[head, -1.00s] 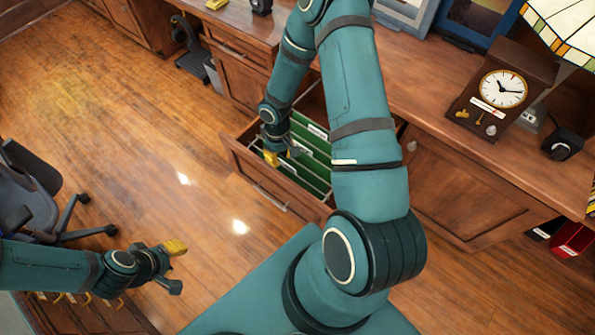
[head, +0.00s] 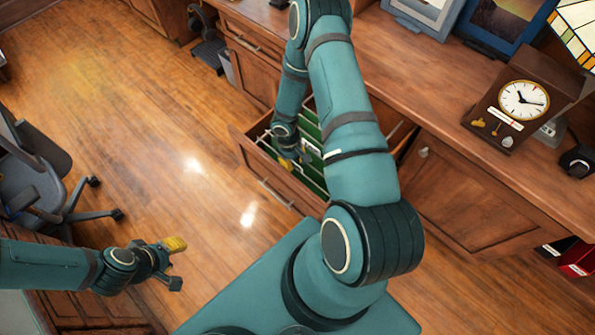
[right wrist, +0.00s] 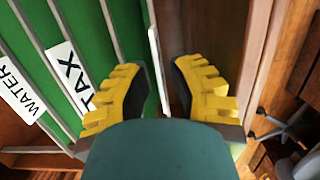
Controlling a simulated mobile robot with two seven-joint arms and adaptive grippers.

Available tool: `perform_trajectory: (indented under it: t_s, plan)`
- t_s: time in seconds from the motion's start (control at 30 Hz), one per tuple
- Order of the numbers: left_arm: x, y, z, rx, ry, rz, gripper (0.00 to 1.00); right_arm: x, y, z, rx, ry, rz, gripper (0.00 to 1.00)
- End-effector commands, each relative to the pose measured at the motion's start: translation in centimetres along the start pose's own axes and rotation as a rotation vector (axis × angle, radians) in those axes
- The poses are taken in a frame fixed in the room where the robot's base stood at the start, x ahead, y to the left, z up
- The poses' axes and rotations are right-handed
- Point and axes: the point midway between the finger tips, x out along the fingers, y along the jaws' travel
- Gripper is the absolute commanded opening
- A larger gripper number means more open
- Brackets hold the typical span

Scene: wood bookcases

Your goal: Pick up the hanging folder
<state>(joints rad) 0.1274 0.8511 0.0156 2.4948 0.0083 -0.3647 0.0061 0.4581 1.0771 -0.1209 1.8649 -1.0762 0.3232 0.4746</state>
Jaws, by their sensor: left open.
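Green hanging folders (head: 317,182) fill an open wooden drawer (head: 262,172), partly hidden by my right arm. In the right wrist view, folders with white "TAX" (right wrist: 72,75) and "WATER" (right wrist: 18,92) labels lie left of the fingers. My right gripper (head: 292,168) is at the drawer's front end. In the right wrist view, its yellow fingers (right wrist: 160,75) are apart, on either side of the thin pale edge of a folder (right wrist: 155,60); I cannot tell whether they touch it. My left gripper (head: 176,264) is open and empty over the floor, away from the drawer.
A wooden desktop (head: 430,115) runs above the drawer, with a clock (head: 524,100) and picture frames (head: 505,22). An office chair (head: 35,185) stands at the left. Red and black binders (head: 575,258) are at the lower right. Open wood floor (head: 150,140) lies left of the drawer.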

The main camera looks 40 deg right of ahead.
Motion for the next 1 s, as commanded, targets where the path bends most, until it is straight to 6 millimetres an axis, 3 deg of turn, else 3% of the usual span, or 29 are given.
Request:
perform_trajectory:
  t_s: [0.1, 0.23, 1.0]
  plan:
    - [0.3, -0.1, 0.1, 0.001, -0.002, 0.000, 0.40, 1.8, 0.0, 0.1, 0.000, 0.000, -0.001, 0.20]
    - [0.3, -0.1, 0.2, 0.001, -0.003, 0.000, 0.40, 2.6, 0.0, 0.1, 0.000, 0.001, 0.000, 0.20]
    - [0.8, -0.3, 0.2, 0.001, -0.003, 0.000, 0.40, 2.9, 0.0, 0.0, 0.001, 0.002, 0.001, 0.20]
